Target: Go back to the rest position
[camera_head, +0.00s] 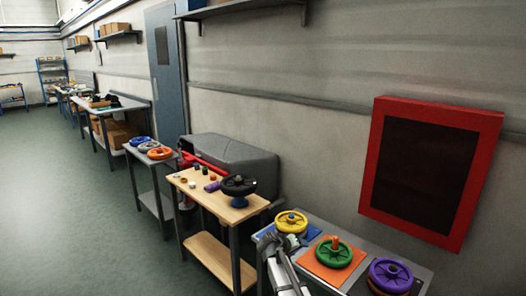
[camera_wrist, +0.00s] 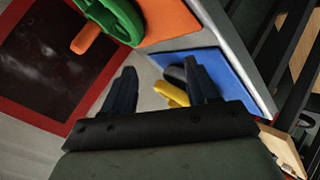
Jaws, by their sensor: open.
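My gripper (camera_head: 279,240) is at the left end of the grey table in the head view, close in front of the yellow wheel (camera_head: 291,222). Its two fingers (camera_wrist: 160,68) stand apart in the wrist view, and it is open. A yellow piece (camera_wrist: 170,94) shows between the fingers, close to the right one; whether they touch cannot be told. The yellow wheel lies on a blue mat, which shows in the wrist view (camera_wrist: 232,78). The arm hides part of that mat in the head view.
A green wheel (camera_head: 333,252) lies on an orange mat (camera_head: 308,264), right of the yellow one. A purple wheel (camera_head: 390,276) is further right. A red-framed panel (camera_head: 483,165) hangs on the wall.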

